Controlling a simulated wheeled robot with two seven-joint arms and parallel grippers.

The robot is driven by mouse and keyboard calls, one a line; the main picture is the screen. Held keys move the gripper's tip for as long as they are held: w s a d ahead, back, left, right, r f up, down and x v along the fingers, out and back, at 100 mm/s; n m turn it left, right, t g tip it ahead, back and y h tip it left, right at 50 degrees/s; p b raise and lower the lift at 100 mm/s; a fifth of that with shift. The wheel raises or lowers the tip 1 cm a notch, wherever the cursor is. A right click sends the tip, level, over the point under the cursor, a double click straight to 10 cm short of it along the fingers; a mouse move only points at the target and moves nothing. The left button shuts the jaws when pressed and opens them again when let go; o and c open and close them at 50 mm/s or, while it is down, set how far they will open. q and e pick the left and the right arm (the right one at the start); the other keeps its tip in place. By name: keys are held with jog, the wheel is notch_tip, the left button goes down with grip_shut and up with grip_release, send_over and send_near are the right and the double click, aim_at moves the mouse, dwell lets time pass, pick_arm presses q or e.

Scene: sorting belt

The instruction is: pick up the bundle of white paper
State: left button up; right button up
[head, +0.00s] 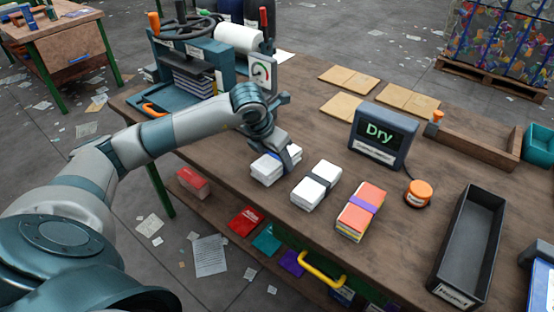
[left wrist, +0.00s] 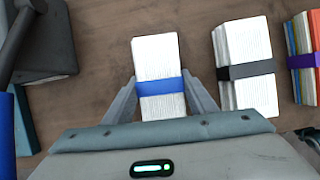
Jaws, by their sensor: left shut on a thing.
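A bundle of white paper with a blue band (left wrist: 158,56) lies between the two fingers of my left gripper (left wrist: 162,98) in the left wrist view. The fingers are shut on its sides, near the band. In the head view my left gripper (head: 284,153) comes down over the same white bundle (head: 265,172), hiding part of its top. The bundle looks to be at table level; I cannot tell if it touches the table. A second white bundle with a dark band (head: 316,186) lies just right of it. My right gripper is not in view.
A coloured paper bundle with a purple band (head: 361,211) lies further right. Behind stand a "Dry" display (head: 381,137) and a press with a dial (head: 190,60). An orange button (head: 419,193) and a long dark tray (head: 470,245) are on the right of the wooden table (head: 225,160).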

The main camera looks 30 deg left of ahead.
pick_arm(q)
jog(key=shift+r, duration=0.4)
jog(key=r, duration=0.1)
jog(key=r+b, duration=0.1)
jog(key=r, duration=0.1)
jog(key=shift+d+r, duration=0.15)
jog(key=shift+d, duration=0.2)
jog(key=s+d+r+b, duration=0.1)
jog(key=s+d+r, duration=0.3)
jog(key=d, duration=0.6)
notch_tip(320, 180, up, 3)
jog(key=shift+d+f, duration=0.15)
jog(key=shift+f, duration=0.05)
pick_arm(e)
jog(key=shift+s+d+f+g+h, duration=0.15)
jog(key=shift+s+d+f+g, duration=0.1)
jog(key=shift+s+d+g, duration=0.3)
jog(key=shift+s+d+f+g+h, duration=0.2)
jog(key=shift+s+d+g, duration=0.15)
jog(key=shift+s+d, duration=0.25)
